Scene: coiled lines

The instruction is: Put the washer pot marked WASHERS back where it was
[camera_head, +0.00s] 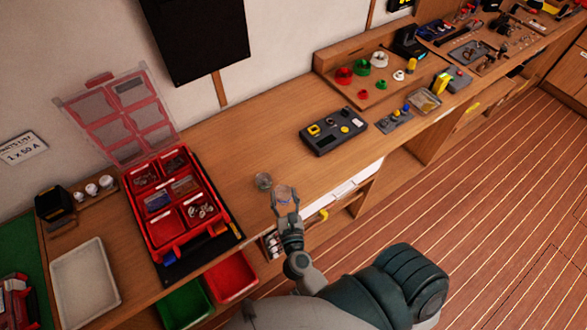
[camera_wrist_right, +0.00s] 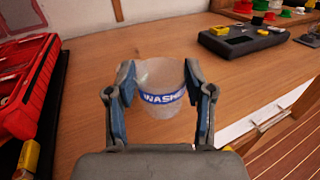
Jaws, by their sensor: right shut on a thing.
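The washer pot (camera_wrist_right: 161,103) is a clear, frosted cup with a blue band; the white letters "WASHE" show in the right wrist view. My right gripper (camera_wrist_right: 158,78) has one finger on each side of it and is shut on it. The pot looks upright. In the head view my right gripper (camera_head: 284,191) is over the front part of the wooden bench, and I cannot tell whether the pot touches the bench top. My left gripper is not in view.
A red organizer case (camera_head: 153,222) with an open clear lid stands on a dark mat to the left. A dark device box (camera_head: 333,131) lies to the right. White cups (camera_head: 91,189) and a pale tray (camera_head: 86,281) are at far left. Bench behind the gripper (camera_head: 240,140) is clear.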

